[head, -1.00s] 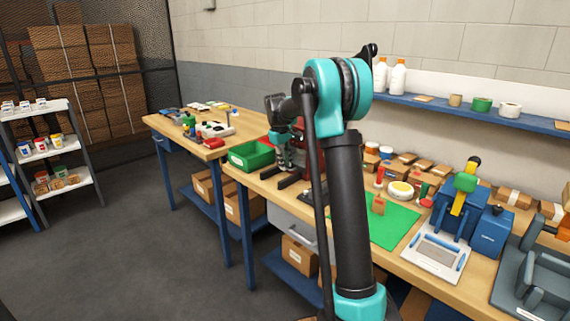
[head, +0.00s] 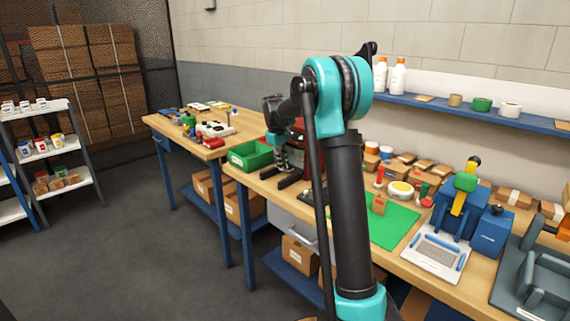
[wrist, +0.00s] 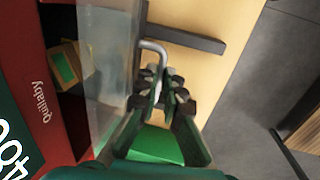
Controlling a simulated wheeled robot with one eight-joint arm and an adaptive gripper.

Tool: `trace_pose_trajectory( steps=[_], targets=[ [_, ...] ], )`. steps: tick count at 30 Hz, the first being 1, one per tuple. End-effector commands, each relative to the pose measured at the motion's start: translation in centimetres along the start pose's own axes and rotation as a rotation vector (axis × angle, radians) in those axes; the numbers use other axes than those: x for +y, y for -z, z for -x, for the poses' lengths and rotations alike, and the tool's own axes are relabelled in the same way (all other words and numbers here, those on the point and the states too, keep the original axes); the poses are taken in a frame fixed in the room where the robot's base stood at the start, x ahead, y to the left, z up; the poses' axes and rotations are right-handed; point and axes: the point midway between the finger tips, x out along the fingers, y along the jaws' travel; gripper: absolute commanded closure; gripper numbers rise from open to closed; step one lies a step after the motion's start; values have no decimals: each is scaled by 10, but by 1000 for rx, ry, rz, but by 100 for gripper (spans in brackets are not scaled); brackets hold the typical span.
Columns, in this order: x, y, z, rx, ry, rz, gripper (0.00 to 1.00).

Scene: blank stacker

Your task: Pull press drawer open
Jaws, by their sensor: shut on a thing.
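The red press (wrist: 55,110) fills the left of the wrist view and bears white lettering. In the head view, the press (head: 298,130) stands on the workbench, mostly hidden behind my arm. A clear panel (wrist: 100,60) stands at its front, and a dark opening holding a small brown and green item (wrist: 65,65) shows behind it. A pale grey bent handle (wrist: 156,47) runs from the panel side into my fingers. My gripper (wrist: 159,86) is shut on this handle. In the head view, my gripper (head: 282,162) is beside the press. The rest of the drawer is hard to make out.
A dark bar-like foot (wrist: 190,40) lies on the bench near the handle. A green bin (head: 249,155) stands left of the press, and a green block-like shape (wrist: 155,145) shows below my fingers. A green mat (head: 395,225) and a blue machine (head: 455,210) are at the right.

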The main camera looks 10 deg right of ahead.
Motion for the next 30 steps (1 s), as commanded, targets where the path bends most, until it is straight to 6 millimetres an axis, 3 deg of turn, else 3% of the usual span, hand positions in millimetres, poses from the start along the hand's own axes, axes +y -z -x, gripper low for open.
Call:
trace_pose_trajectory(
  steps=[6,12,23,24,25,30],
  targets=[
    [-59,0,11,3,0,6,100],
    [-91,-1,16,2,1,3,100],
    [-95,-2,17,1,1,1,100],
    [-95,-2,17,1,1,1,89],
    [-95,-2,17,1,1,1,85],
    [-94,-2,17,1,0,1,83]
  ],
)
